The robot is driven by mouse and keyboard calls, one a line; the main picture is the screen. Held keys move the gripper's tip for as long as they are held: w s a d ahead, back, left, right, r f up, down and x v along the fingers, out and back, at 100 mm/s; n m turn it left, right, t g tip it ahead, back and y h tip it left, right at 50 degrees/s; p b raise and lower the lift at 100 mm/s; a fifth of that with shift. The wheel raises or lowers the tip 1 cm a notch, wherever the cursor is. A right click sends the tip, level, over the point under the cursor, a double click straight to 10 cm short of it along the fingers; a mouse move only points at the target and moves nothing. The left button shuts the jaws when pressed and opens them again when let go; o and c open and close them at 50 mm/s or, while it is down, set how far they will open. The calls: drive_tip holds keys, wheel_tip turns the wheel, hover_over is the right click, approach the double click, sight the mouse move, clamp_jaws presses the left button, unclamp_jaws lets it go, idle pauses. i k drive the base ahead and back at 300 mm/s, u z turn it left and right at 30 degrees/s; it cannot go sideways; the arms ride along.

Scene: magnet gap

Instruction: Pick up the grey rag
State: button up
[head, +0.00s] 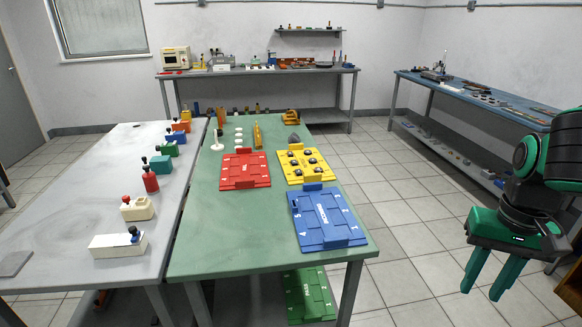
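A small dark grey, peaked thing (293,138) stands near the far right end of the green table; it looks like a bunched rag, but is too small to be sure. A flat grey piece (15,263) lies at the near left edge of the grey table; I cannot tell whether it is cloth or a plate. My gripper (481,292) hangs at the right over the tiled floor, fingers pointing down, open and empty. It is well to the right of the green table and far from both grey things.
The green table (222,258) holds a red board (245,170), a yellow board (304,167) and a blue board (326,218). Several coloured blocks with knobs line the grey table (75,200). Another bench (470,95) stands at right. Tiled floor between is clear.

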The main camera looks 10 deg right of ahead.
sight(293, 139)
drive_tip(key=u, duration=0.1)
drive_tip(key=i, duration=1)
drive_tip(key=z, duration=0.1)
